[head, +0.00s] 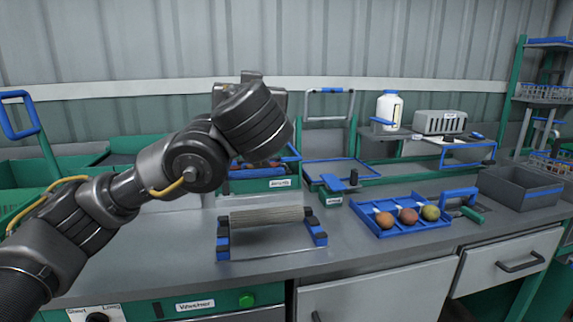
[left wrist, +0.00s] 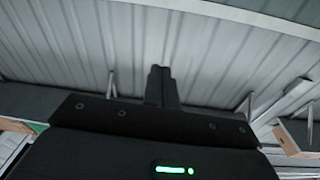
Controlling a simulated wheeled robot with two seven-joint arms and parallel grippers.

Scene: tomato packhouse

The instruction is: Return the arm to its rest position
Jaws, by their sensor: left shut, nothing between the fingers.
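My left arm (head: 180,165) comes in from the left and reaches up over the bench, its wrist raised in front of the wall. My left gripper (left wrist: 161,84) shows in the left wrist view with its two fingers together, shut and empty, pointing up at the corrugated wall and ceiling. In the head view the fingers are mostly hidden behind the wrist. My right gripper is in neither view.
Below the arm is the grey bench (head: 380,250) with a roller in a blue frame (head: 224,240). A blue tray (head: 385,228) holds three round fruits. A green crate (head: 250,186) stands behind the arm. A grey bin (head: 520,188), a white bottle (head: 388,110) and shelving stand right. Space above the right bench is clear.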

